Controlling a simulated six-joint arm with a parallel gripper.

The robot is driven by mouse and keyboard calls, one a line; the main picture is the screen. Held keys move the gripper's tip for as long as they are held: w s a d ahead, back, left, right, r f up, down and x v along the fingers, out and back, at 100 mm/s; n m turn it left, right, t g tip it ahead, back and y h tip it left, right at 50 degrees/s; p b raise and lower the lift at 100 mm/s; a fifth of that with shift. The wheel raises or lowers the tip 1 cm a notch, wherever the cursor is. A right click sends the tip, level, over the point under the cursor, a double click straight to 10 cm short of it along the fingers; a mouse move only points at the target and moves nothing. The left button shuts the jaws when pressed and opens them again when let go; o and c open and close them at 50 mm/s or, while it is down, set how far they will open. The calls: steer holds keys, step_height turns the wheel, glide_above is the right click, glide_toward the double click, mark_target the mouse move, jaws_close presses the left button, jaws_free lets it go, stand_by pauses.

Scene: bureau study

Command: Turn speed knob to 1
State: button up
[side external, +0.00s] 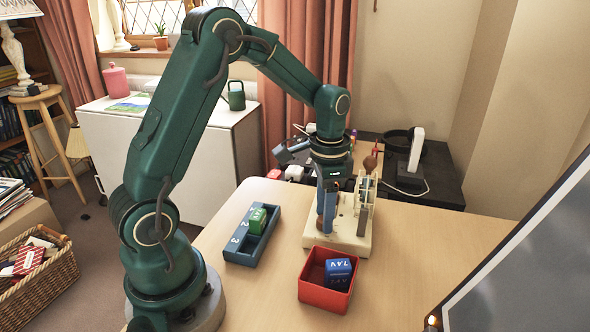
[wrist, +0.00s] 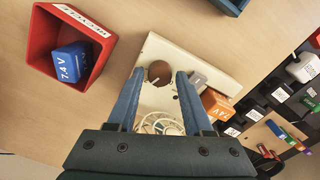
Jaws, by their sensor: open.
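A brown round knob (wrist: 159,72) sits on the cream base of a device (wrist: 190,62) in the wrist view. The device's cream base (side external: 349,240) also shows on the table in the side view. My gripper (side external: 327,226) points straight down over the base. In the wrist view my gripper (wrist: 160,75) is open, with one blue finger on each side of the knob. Narrow gaps show between the fingers and the knob, so it does not look gripped. I cannot read any speed marks or tell the knob's setting.
A red bin (side external: 314,290) holding a blue 7.4 V block (side external: 338,272) stands close in front of the device. A blue numbered tray (side external: 240,257) with a green block (side external: 257,221) lies left. A wheel-like part (wrist: 160,123) and an orange block (wrist: 215,104) are near my fingers.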

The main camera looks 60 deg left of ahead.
steer(key=shift+f, duration=0.3)
jaws_close()
steer(key=shift+n, duration=0.3)
steer(key=n, duration=0.4)
steer(key=shift+n, duration=2)
